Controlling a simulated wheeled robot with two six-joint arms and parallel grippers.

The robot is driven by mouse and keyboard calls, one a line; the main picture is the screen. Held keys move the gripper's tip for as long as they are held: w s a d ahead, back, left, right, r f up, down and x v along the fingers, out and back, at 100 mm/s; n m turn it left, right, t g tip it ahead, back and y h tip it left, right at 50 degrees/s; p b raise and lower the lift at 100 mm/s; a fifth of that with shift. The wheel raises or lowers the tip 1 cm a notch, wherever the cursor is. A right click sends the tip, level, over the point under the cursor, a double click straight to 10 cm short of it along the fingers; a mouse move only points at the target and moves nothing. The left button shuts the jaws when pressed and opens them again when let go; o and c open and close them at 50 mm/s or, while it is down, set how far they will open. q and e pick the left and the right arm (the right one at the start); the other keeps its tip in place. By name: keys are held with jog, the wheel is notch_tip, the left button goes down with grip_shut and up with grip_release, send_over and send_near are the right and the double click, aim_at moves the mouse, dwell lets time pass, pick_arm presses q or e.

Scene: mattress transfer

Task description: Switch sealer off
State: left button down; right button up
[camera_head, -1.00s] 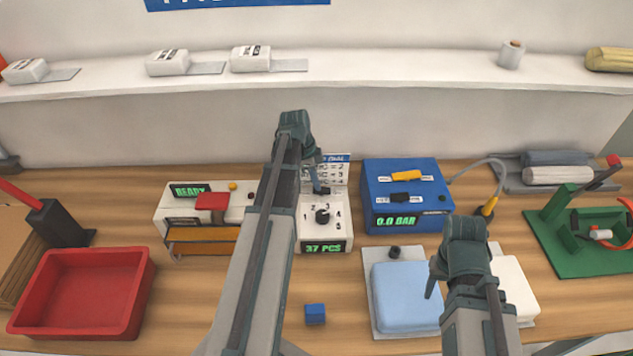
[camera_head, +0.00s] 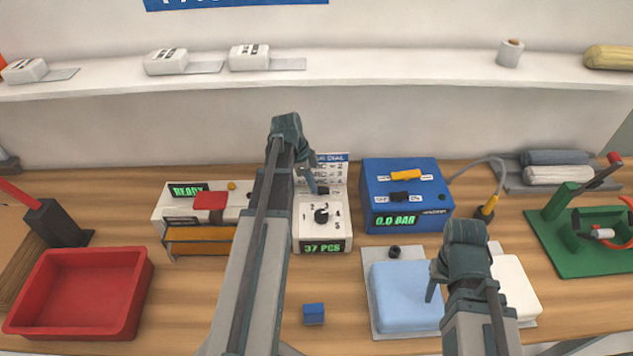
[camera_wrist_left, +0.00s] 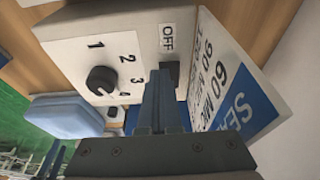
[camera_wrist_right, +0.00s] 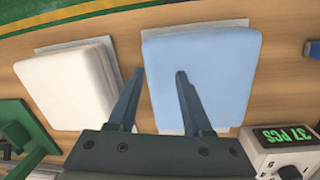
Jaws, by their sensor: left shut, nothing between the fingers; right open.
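The white dial box (camera_head: 310,232) has a black knob (camera_head: 321,214), numbers and a green "37 PCS" display. The left wrist view shows its black knob (camera_wrist_left: 101,80), an OFF label (camera_wrist_left: 167,38) and a dark switch (camera_wrist_left: 178,72) below that label. My left gripper (camera_head: 313,188) is shut and empty, with its fingertips (camera_wrist_left: 163,76) right by the switch; I cannot tell whether they touch it. The fingers partly hide the switch. My right gripper (camera_head: 437,282) is open and empty over the blue pad (camera_head: 398,296); its spread fingers (camera_wrist_right: 157,80) show in the right wrist view.
A white machine (camera_head: 180,205) reading READY stands left of the dial box. A blue box (camera_head: 380,175) reading 0.0 BAR stands right. A printed dial card (camera_head: 335,170) stands behind. A red tray (camera_head: 137,300) and small blue cube (camera_head: 314,314) lie in front.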

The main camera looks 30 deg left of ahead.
pick_arm(q)
jog(key=shift+a+f, duration=0.45)
jog(key=shift+f, duration=0.05)
pick_arm(e)
jog(key=shift+w+a+f, duration=0.15)
jog(key=shift+a+f, duration=0.25)
pick_arm(q)
jog(key=shift+s+r, duration=0.1)
pick_arm(e)
jog(key=shift+r, duration=0.1)
pick_arm(q)
jog(key=shift+w+d+r, duration=0.15)
jog(key=shift+w+d, duration=0.05)
jog(key=shift+w, duration=0.1)
pick_arm(e)
jog(key=shift+r, duration=0.15)
pick_arm(q)
jog(key=shift+w+d+r+p, duration=0.3)
jog(key=shift+w+d, duration=0.1)
jog(key=shift+d, duration=0.2)
pick_arm(e)
jog(key=shift+d+r, duration=0.1)
jog(key=shift+r, duration=0.15)
jog(key=shift+r, duration=0.1)
